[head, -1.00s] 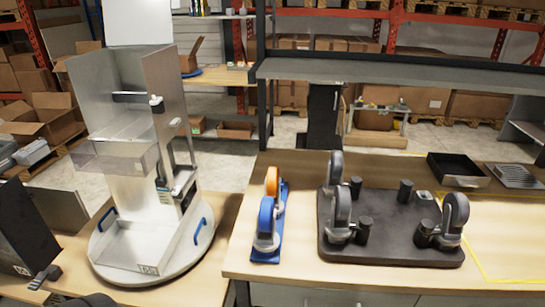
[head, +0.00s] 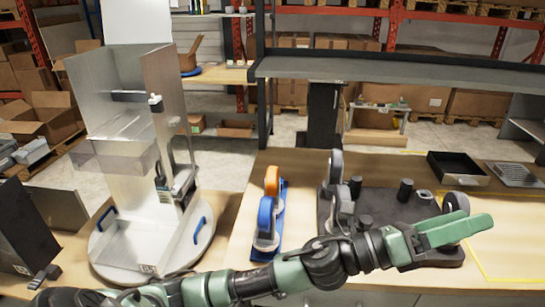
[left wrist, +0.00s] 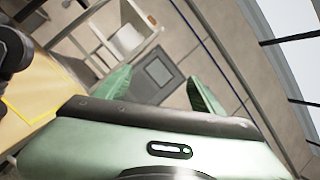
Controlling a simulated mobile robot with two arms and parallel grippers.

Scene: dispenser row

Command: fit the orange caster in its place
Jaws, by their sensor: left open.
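The orange caster (head: 271,182) stands at the far end of a blue holder strip (head: 278,240) on the wooden bench, with a blue caster (head: 266,218) nearer me. A dark plate (head: 375,205) to the right carries grey-wheeled casters and black posts; my left arm covers its front part. My left gripper (head: 478,226) is over the plate's right side in the head view, far right of the orange caster. In the left wrist view its green fingers (left wrist: 160,85) are apart with nothing between them. My right gripper is not in view.
A metal dispenser tower (head: 125,150) stands on a round turntable (head: 110,270) with blue handles at left. A black tray (head: 457,168) and a slotted grey plate (head: 516,175) lie at the back right. A raised grey shelf (head: 400,72) runs behind the bench.

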